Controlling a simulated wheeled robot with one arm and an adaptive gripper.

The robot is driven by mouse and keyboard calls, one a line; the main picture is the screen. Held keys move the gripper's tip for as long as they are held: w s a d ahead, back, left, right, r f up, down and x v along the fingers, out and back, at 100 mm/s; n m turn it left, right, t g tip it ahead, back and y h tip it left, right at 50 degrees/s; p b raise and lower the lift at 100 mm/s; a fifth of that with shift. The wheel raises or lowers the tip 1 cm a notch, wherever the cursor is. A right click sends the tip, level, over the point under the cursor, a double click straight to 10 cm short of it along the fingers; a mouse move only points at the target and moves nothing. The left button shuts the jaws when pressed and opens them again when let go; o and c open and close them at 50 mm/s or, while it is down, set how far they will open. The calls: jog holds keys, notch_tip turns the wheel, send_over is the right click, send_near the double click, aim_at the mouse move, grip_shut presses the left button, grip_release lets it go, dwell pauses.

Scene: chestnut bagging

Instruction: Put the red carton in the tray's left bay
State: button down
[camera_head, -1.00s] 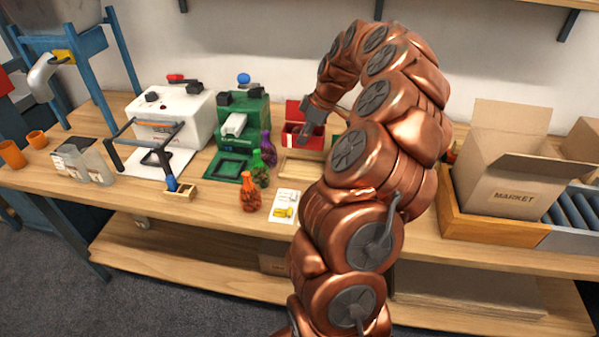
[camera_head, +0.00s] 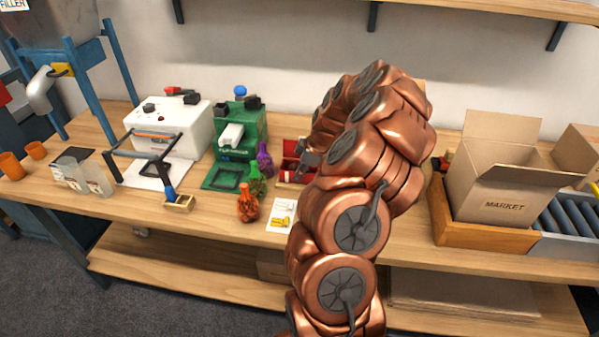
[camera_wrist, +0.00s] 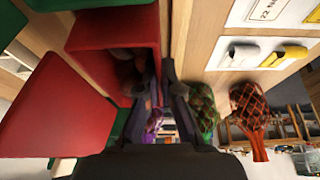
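The open red carton (camera_head: 289,166) is on the bench right of the purple bag. In the wrist view its red body (camera_wrist: 115,32) fills the upper left, with dark contents inside and its lid (camera_wrist: 45,110) folded back. My gripper (camera_head: 303,168) reaches down to it. In the wrist view its fingers (camera_wrist: 160,82) are close together across the carton's front wall, one inside and one outside. A pale wooden strip, seemingly the tray's rim (camera_wrist: 177,30), runs along that wall. The carton and my arm hide most of the tray; I cannot tell if the carton touches its floor.
Purple (camera_head: 265,159), green (camera_head: 256,183) and orange (camera_head: 248,201) net bags stand close by on the left. A green machine (camera_head: 240,130) is behind them. A picture card (camera_head: 281,215) lies in front. A MARKET box (camera_head: 503,190) stands far right.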

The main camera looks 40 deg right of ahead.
jog(key=shift+f, duration=0.15)
jog(key=c, duration=1.3)
grip_release()
jog(key=shift+r, duration=0.3)
jog(key=b+v, duration=0.3)
jog(key=v, duration=0.7)
jog(key=shift+d+r, duration=0.15)
jog(key=shift+r, duration=0.1)
jog(key=shift+s+r, duration=0.25)
jog(key=shift+r, duration=0.35)
